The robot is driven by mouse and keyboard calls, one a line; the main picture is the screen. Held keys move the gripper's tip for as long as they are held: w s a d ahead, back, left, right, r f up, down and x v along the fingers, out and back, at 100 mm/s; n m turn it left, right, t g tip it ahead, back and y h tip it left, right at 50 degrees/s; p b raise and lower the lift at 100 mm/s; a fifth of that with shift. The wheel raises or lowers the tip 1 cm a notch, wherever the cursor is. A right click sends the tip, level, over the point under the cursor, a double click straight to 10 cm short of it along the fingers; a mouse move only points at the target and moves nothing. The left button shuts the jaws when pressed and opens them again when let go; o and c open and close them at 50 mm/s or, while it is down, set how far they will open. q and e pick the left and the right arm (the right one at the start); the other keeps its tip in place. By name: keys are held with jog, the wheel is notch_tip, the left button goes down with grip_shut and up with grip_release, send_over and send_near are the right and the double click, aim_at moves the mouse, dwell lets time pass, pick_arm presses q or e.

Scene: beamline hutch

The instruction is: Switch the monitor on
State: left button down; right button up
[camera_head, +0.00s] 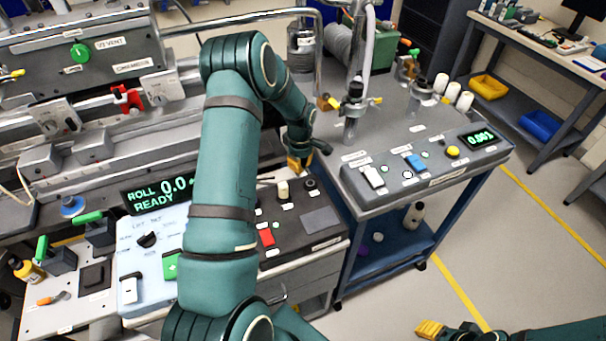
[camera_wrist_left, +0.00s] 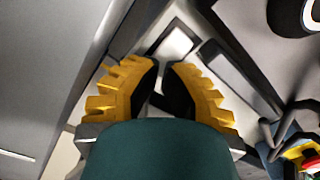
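A dark monitor screen (camera_head: 587,14) stands on the far bench at the top right; its face looks black. A control box on the blue cart has a lit green display (camera_head: 481,138) reading about 0.001. Another lit display (camera_head: 158,194) reads ROLL and READY. My left gripper (camera_head: 299,163) is low at the back of the dark control panel, left of the cart. In the left wrist view its yellow fingers (camera_wrist_left: 164,72) are close together above a pale rectangular part (camera_wrist_left: 174,46); contact cannot be told. My right gripper (camera_head: 431,329) is at the bottom edge, partly cut off.
The dark panel (camera_head: 320,220) holds a red switch (camera_head: 267,237) and knobs. A post (camera_head: 353,105) stands on the cart. Floor at the right is clear.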

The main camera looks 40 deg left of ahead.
pick_arm(q)
jog(key=shift+f+b, duration=0.5)
jog(key=shift+f, duration=0.25)
dwell(0.3)
jog(key=shift+r+p, duration=2.1)
jog(key=shift+r, duration=1.45)
